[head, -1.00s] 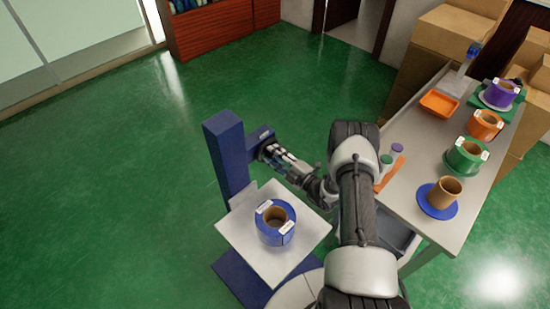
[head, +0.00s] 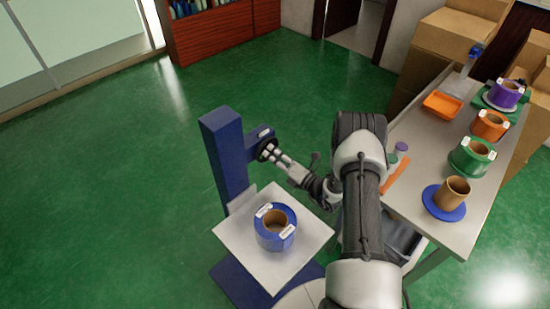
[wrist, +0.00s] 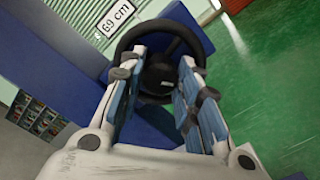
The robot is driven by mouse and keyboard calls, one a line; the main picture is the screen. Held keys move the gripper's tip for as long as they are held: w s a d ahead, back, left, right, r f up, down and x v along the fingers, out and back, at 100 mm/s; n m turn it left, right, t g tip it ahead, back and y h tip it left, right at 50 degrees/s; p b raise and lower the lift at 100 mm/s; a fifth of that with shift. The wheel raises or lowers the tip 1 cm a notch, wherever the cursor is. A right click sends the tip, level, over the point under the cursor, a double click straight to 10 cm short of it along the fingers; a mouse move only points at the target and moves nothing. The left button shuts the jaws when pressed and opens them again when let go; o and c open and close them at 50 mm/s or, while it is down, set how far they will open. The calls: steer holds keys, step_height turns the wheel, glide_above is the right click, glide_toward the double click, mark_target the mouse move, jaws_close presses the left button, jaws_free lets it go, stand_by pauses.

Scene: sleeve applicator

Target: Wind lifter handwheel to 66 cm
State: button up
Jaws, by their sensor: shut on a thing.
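The blue lifter (head: 222,160) has a column, a pale platform (head: 238,238) and a dark handwheel (head: 267,149) on its side. In the wrist view the black handwheel (wrist: 190,34) fills the space ahead of my gripper (wrist: 160,75). My gripper's two blue-padded fingers reach to the wheel, one on each side of its hub, and are shut on it. In the head view my gripper (head: 277,157) comes at the wheel from the right. A blue roll with a cardboard core (head: 274,240) sits on the platform.
A table (head: 425,150) at the right holds an orange tray (head: 442,106), purple, orange and green rolls, and a brown core (head: 453,190) on a blue disc. Cardboard boxes (head: 435,48) stand behind it. Green floor left of the lifter is clear.

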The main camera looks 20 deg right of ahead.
steer(key=n+b, duration=0.1)
steer(key=n, duration=0.3)
steer(key=shift+n+b, duration=0.3)
steer(key=shift+b, duration=0.05)
steer(key=n+b, duration=0.1)
steer(key=n, duration=0.2)
steer(key=shift+n+b, duration=0.3)
steer(key=shift+n, duration=0.1)
steer(key=n+b, duration=0.2)
steer(key=n, duration=0.2)
steer(key=n+b, duration=0.2)
steer(key=n, duration=0.2)
steer(key=n+b, duration=0.2)
steer(key=n, duration=0.3)
steer(key=shift+n, duration=0.3)
steer(key=n, duration=0.6)
steer(key=shift+n, duration=0.4)
